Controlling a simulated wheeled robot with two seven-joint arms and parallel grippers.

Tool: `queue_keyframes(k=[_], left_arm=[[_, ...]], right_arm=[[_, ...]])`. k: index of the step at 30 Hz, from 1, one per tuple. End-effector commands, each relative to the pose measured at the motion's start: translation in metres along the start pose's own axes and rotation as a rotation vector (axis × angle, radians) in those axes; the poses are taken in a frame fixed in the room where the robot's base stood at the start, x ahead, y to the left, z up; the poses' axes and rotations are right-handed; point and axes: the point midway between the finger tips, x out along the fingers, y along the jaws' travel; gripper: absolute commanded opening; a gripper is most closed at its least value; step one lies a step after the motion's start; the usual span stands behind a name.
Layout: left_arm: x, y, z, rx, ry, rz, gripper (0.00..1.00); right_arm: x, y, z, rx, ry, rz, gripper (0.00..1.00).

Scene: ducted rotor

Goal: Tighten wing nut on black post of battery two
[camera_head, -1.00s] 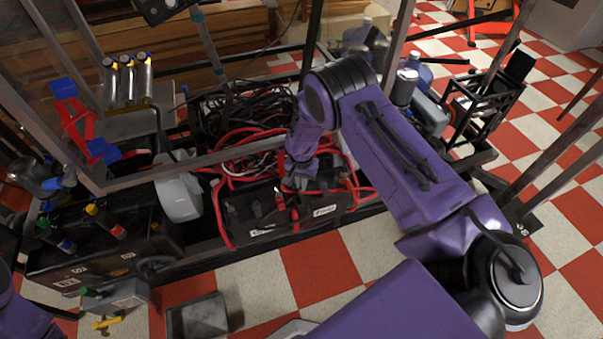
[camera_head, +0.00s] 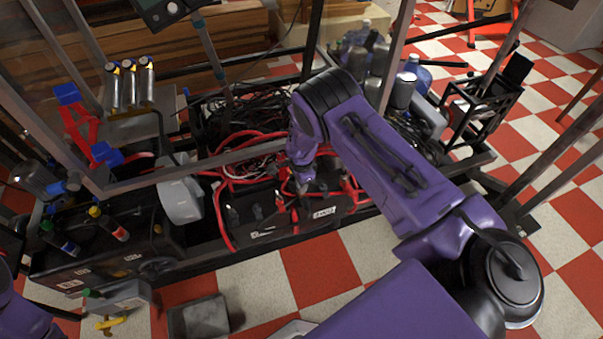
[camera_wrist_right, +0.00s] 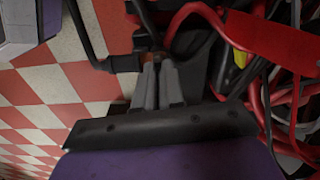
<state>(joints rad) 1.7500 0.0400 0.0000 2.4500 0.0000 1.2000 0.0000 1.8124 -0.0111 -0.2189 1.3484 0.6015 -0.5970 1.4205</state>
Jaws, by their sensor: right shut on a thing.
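Two black batteries stand side by side in the cart's front tray, a left one (camera_head: 262,222) and a right one (camera_head: 326,202). Red and black cables run over their tops. My right gripper (camera_head: 303,186) points down at the top of the batteries, near where they meet. In the right wrist view its grey fingers (camera_wrist_right: 158,68) are close together, shut on a small brownish piece (camera_wrist_right: 151,57) among black cables. The wing nut and black post are mostly hidden by fingers and cables. My left gripper is out of view.
Frame bars (camera_head: 312,40) rise behind the batteries. A grey rounded housing (camera_head: 180,200) stands to their left, and a tangle of black cables (camera_head: 240,112) lies behind. Red cables (camera_wrist_right: 250,110) crowd one side of the fingers. Checkered floor (camera_head: 310,270) is open in front.

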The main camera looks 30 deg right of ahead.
Motion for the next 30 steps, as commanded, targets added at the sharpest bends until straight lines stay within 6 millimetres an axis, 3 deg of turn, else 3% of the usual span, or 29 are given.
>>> queue_keyframes(k=[9, 24, 25, 27, 30], left_arm=[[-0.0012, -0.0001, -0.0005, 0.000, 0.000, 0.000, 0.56], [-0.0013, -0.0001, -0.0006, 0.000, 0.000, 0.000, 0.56], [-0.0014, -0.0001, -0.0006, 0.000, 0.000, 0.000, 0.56], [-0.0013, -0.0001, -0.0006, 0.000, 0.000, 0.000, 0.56], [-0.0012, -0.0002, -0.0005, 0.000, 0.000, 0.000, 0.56]], right_arm=[[-0.0027, -0.0025, 0.0004, 0.099, 0.000, -0.006, 0.00], [-0.0032, -0.0032, 0.0001, 0.116, -0.001, -0.008, 0.00], [-0.0032, -0.0032, 0.0001, 0.116, -0.001, -0.008, 0.17], [-0.0029, -0.0028, 0.0000, 0.116, -0.001, -0.007, 0.34], [-0.0022, -0.0021, 0.0000, 0.115, 0.000, -0.005, 0.34]])
